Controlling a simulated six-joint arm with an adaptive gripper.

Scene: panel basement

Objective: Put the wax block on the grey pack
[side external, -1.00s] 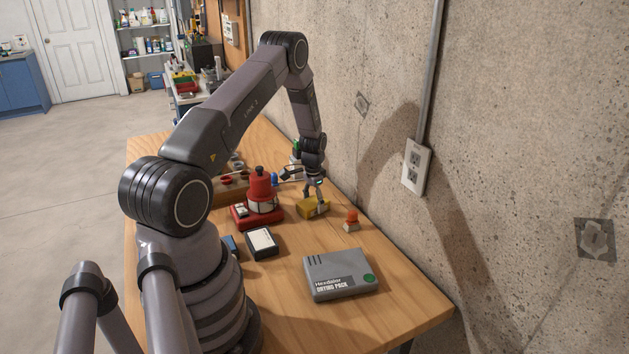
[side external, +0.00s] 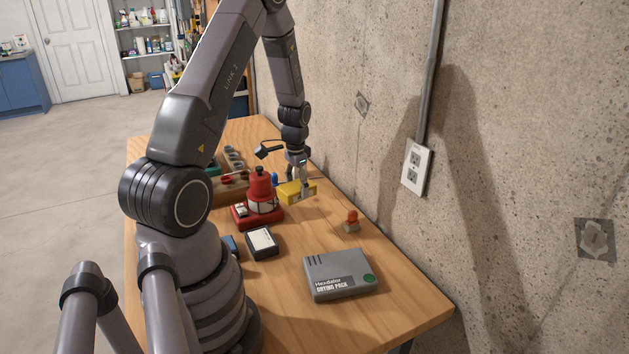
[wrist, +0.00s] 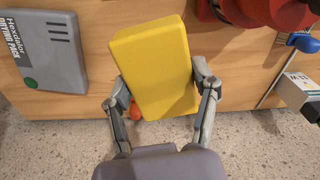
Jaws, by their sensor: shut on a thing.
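The wax block is a yellow block (side external: 294,193), held up off the table in my gripper (side external: 303,190). In the wrist view the block (wrist: 154,68) sits between the two fingers of my gripper (wrist: 163,98), which touch its sides. It looks slightly tilted there. The grey pack (side external: 341,273) is a flat grey case with dark lettering and a green dot, lying on the table nearer the side camera. The pack also shows at the upper left of the wrist view (wrist: 50,45), apart from the block.
A red lantern-like device (side external: 260,193) stands left of the block. A small orange-topped piece (side external: 352,221) sits near the wall, between block and pack. A black-and-white box (side external: 262,243) lies left of the pack. The concrete wall (side external: 520,120) borders the table (side external: 405,300).

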